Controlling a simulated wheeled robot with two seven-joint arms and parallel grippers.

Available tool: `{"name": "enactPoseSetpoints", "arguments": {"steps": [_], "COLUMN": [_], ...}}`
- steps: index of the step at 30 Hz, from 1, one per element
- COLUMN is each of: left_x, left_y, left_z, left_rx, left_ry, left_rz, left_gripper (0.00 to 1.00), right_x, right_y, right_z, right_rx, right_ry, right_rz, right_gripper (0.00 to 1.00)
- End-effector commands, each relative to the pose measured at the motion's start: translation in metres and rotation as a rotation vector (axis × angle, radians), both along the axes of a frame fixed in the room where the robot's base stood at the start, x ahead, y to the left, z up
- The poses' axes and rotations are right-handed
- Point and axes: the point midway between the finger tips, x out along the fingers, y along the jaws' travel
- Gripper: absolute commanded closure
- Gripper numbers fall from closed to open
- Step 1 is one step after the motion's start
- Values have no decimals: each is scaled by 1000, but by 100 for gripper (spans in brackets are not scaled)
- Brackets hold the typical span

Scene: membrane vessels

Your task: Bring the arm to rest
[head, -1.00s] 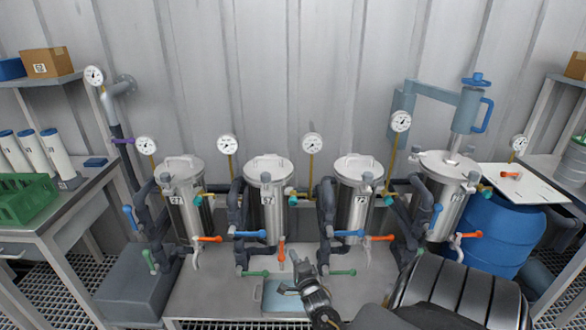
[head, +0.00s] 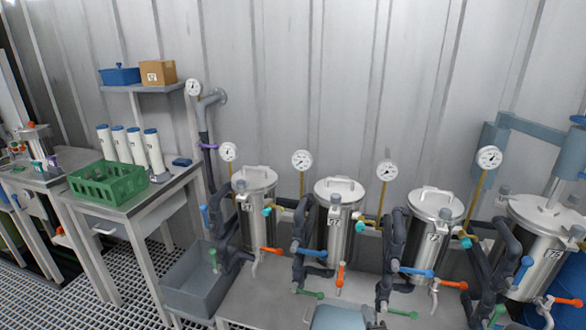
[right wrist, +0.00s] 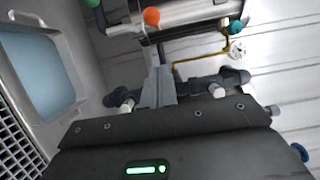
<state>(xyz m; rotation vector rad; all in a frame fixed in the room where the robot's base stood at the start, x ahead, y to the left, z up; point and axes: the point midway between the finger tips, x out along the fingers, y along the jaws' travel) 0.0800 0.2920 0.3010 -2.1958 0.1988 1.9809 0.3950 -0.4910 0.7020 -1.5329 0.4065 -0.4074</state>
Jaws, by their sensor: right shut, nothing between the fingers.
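My right gripper (right wrist: 157,75) shows in the right wrist view, its grey fingers shut together with nothing between them. It points toward the piping under a steel vessel (right wrist: 195,14), near an orange valve handle (right wrist: 152,17). I cannot tell the exact gap to them. The rest of the right arm is out of the head view. My left gripper is in neither view.
Several steel vessels (head: 337,245) with dark pipes, gauges and coloured valve handles stand along the bench. A grey bin (head: 195,285) stands left of them. A side table holds a green crate (head: 108,190) and white cylinders. Grated floor (head: 80,295) lies clear at lower left.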

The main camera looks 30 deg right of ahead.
Motion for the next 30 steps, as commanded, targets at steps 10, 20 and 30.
{"name": "enactPoseSetpoints", "arguments": {"steps": [10, 20, 30], "left_x": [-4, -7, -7], "left_y": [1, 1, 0], "left_z": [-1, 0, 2], "left_rx": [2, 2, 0], "left_ry": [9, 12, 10], "left_rz": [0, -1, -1], "left_gripper": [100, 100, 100], "right_x": [1, -56, -229], "right_y": [0, 82, 186], "right_z": [-5, -210, -367], "right_rx": [-132, -692, -1129], "right_ry": [102, 946, 1402], "right_rz": [2, 433, 1296], "right_gripper": [100, 100, 100]}}
